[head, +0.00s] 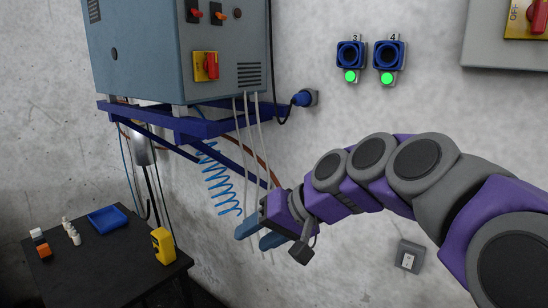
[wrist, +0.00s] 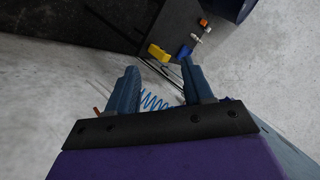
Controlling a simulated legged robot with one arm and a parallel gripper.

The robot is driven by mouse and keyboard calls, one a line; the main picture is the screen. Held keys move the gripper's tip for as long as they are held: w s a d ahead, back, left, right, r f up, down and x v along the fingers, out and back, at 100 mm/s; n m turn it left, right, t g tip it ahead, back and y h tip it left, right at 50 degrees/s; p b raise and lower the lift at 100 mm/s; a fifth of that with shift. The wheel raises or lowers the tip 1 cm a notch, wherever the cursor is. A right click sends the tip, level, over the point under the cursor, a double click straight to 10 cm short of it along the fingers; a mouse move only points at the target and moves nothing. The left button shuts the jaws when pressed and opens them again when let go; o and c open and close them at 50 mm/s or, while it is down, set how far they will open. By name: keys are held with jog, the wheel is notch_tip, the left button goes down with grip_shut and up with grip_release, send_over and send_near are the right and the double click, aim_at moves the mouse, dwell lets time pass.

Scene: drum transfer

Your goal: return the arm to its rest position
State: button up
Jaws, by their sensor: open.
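My arm reaches in from the right side of the head view, with purple and grey links. My gripper (head: 258,234) is at its end, in front of the wall and to the right of the black table. Its two blue fingers also show in the wrist view (wrist: 158,85), spread apart with nothing between them. Behind the fingers in the wrist view are a blue coiled hose (wrist: 154,102) and the floor. The gripper appears clear of other things.
A grey control cabinet (head: 180,50) stands on a blue wall bracket (head: 185,122) above the gripper. The black table (head: 95,262) at left holds a yellow device (head: 163,245), a blue tray (head: 107,219) and small items. Sockets (head: 390,55) and a switch (head: 409,257) are on the wall.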

jog(key=s+d+f+g+h, duration=0.1)
jog(key=s+d+f+h, duration=0.2)
jog(key=s+d+f, duration=0.2)
jog(key=s+d+f+m+g+h, duration=0.1)
jog(key=s+d+f+g+h, duration=0.1)
jog(key=s+d+f, duration=0.3)
jog(key=s+d+f+g+h, duration=0.2)
jog(key=s+d+f, duration=0.4)
jog(key=s+f, duration=0.6)
jog(key=s+h, duration=0.1)
jog(key=s, duration=0.6)
jog(key=shift+m+h, duration=0.4)
jog(key=shift+f, duration=0.1)
jog(key=shift+d, duration=0.1)
jog(key=shift+c, duration=0.2)
